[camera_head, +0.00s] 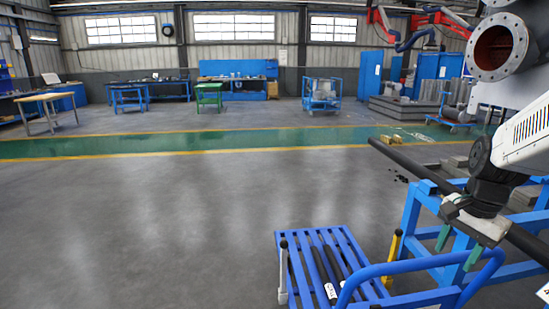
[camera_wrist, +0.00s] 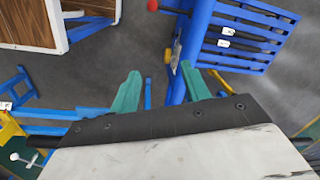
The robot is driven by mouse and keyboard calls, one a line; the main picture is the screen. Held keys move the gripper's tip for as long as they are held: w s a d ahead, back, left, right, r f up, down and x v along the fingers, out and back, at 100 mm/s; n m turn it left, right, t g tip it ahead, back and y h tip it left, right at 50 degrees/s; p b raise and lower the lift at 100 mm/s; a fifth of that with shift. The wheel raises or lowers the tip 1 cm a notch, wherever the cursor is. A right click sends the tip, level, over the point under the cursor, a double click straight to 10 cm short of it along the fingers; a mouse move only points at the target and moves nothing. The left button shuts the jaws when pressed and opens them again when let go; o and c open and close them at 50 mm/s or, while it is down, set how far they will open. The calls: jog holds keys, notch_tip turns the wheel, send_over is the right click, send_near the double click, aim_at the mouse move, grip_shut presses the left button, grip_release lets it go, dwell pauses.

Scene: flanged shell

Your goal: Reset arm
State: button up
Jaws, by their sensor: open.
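My white arm (camera_head: 524,143) comes in from the right in the head view. My gripper (camera_head: 458,248) points down with its two green fingers apart. It is open, with nothing seen between the fingers, and hangs near the blue frame and the cart's handle. In the wrist view my gripper (camera_wrist: 163,82) also shows its green fingers spread. A long dark bar (camera_head: 412,166) runs behind my gripper, above the blue frame (camera_head: 411,218). I cannot tell whether they touch.
A blue slatted cart (camera_head: 290,250) carries dark rods (camera_head: 322,270) with white labels; the wrist view shows the cart too (camera_wrist: 225,60). A yellow post (camera_head: 393,250) stands beside it. A flanged shell (camera_head: 497,48) is at upper right. The grey floor (camera_head: 150,220) at left is clear.

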jog(key=s+a+r+n, duration=0.3)
jog(key=s+a+n, duration=0.3)
jog(key=s+a, duration=0.1)
jog(key=s+a+r+n, duration=0.3)
jog(key=s+a+n, duration=0.4)
jog(key=s+a, duration=0.1)
jog(key=shift+s+t+h, duration=0.15)
jog(key=shift+t+h, duration=0.15)
dwell(1.1)
